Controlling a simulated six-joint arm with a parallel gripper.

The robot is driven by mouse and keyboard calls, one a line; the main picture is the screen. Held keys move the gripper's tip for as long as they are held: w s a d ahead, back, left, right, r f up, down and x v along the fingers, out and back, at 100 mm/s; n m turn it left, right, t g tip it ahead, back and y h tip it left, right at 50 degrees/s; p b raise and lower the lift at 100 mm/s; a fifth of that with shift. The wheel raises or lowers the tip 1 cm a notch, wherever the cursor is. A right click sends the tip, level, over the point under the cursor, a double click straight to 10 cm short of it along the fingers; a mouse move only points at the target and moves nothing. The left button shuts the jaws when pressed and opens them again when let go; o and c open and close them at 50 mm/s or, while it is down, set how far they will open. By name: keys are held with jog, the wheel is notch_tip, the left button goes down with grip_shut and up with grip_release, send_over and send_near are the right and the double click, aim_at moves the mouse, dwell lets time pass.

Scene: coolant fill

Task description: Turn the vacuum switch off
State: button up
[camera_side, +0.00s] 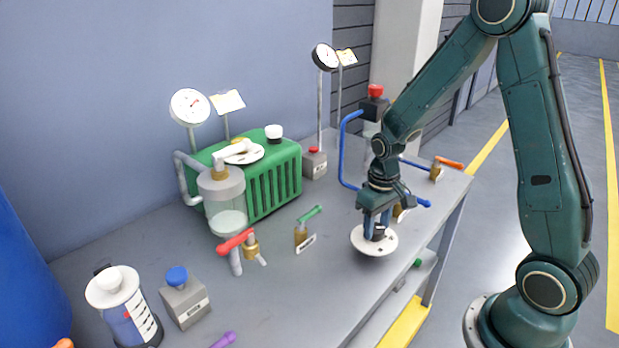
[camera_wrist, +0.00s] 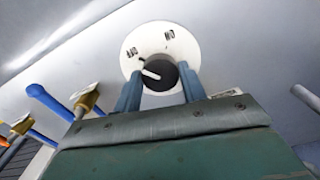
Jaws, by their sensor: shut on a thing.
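The vacuum switch is a white round dial (camera_side: 361,243) with a dark knob, on the right part of the bench. In the wrist view the dial (camera_wrist: 150,40) shows OFF at the upper left and ON at the upper right. The black knob (camera_wrist: 165,73) has a white pointer that points left, nearer the OFF mark than the ON mark. My gripper (camera_wrist: 160,82) has its two blue fingers on either side of the knob and is shut on it. In the side view my gripper (camera_side: 377,224) comes down from above and partly hides the knob.
A blue-handled valve (camera_wrist: 50,103) is left of my gripper in the wrist view. On the bench are a green-handled valve (camera_side: 302,232), a red-handled valve (camera_side: 237,242), a green finned unit (camera_side: 270,185) and a blue pipe (camera_side: 342,150) behind my gripper. The bench's front right edge is close.

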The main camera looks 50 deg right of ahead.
aim_at(376, 228)
jog(key=o, duration=1)
jog(key=shift+r, duration=0.1)
notch_tip(376, 228, up, 14)
jog(key=shift+f, duration=0.15)
dwell(0.3)
